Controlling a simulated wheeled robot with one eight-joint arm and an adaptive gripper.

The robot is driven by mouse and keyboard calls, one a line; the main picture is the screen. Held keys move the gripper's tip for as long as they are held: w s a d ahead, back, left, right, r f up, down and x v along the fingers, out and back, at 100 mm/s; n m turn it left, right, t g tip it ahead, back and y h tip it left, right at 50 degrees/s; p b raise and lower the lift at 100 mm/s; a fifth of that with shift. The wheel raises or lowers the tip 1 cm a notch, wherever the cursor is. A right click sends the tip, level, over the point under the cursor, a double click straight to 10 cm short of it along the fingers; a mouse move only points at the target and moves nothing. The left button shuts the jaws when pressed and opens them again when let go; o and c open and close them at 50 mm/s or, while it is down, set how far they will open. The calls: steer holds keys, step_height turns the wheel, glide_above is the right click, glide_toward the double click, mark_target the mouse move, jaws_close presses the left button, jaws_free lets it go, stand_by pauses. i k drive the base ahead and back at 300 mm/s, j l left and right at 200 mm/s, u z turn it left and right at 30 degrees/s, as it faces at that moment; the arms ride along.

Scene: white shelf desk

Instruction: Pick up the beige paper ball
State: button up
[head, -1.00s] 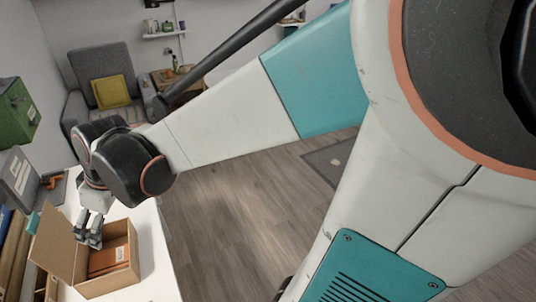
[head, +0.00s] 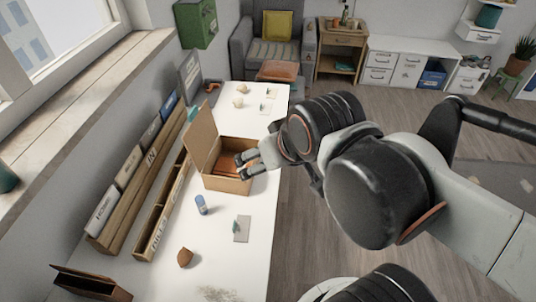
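Two small beige crumpled lumps lie near the far end of the white desk (head: 255,215). One beige lump (head: 238,102) is nearer and the other (head: 243,89) is just behind it; both look like paper balls, too small to tell apart. My gripper (head: 241,166) is at the right side of an open cardboard box (head: 228,184), with its fingertips over the box opening. Its two fingers are apart, with nothing visible between them. The gripper is well short of the beige lumps.
A brown lump (head: 185,258), a blue cylinder (head: 201,205) and a grey card (head: 241,229) lie on the near desk. Wooden file holders (head: 150,185) line the left wall side. Small cards (head: 267,100) lie beside the beige lumps. A grey armchair (head: 272,48) stands beyond the desk.

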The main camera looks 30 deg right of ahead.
mark_target(242, 88)
steer(key=i+l+u, duration=0.15)
steer(key=i+l, duration=0.2)
steer(key=i+l+u, duration=0.1)
steer(key=i+l, duration=0.25)
steer(key=l, duration=0.2)
steer(key=i+l+u, duration=0.15)
steer(key=i+l, duration=0.15)
steer(key=l, duration=0.2)
